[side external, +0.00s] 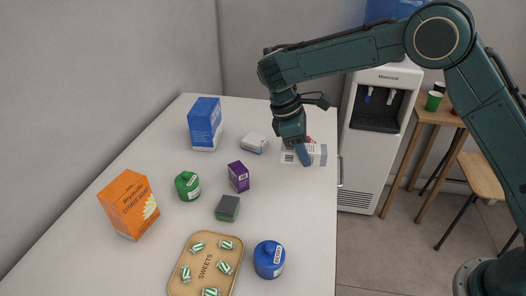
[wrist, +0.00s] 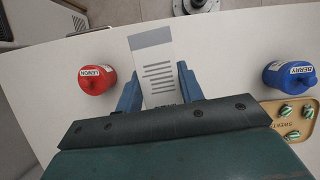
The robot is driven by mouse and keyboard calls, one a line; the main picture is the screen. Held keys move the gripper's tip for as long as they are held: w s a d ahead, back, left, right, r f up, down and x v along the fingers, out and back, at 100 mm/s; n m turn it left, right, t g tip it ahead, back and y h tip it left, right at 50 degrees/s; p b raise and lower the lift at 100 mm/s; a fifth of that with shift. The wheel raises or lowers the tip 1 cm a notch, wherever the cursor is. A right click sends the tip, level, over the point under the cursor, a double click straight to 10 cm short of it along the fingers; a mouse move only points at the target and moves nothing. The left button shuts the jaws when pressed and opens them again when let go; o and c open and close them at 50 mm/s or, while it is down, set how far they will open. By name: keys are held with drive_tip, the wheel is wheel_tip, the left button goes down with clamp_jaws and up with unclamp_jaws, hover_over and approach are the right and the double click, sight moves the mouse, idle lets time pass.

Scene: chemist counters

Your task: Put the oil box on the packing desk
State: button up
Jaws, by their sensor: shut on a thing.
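A white box (side external: 318,155) with printing lies at the right edge of the white counter, beneath my gripper (side external: 303,154). In the wrist view the white box (wrist: 155,68) shows a grey end band and dark text lines, and sits between the two blue fingers of my gripper (wrist: 158,88). The fingers are shut on its sides. I cannot read the word oil on it. In the side view the box looks at counter height; I cannot tell whether it touches the top. No separate packing desk can be made out.
A red lemon jar (wrist: 96,80) stands close beside the held box. On the counter (side external: 180,235) are a blue jar (side external: 269,260), green jar (side external: 187,185), orange box (side external: 129,204), purple box (side external: 238,177), blue box (side external: 205,123) and sweets tray (side external: 203,265). A water dispenser (side external: 378,130) stands behind.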

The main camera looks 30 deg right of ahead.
drive_tip(key=shift+w+a, duration=0.1)
idle(0.5)
drive_tip(key=shift+w+a+t+y, duration=0.3)
drive_tip(key=shift+w+a, duration=0.2)
drive_tip(key=shift+a, duration=0.1)
drive_tip(key=w+a+t+y, duration=0.3)
drive_tip(key=w+a, duration=0.1)
drive_tip(key=a, duration=0.5)
wheel_tip(320, 180, up, 12)
drive_tip(key=m+t+y, duration=0.1)
drive_tip(key=t+y, duration=0.8)
drive_tip(key=y, duration=0.1)
hover_over(134, 286)
drive_tip(key=shift+r, duration=0.15)
wheel_tip(134, 286, down, 20)
drive_tip(key=shift+f, duration=0.1)
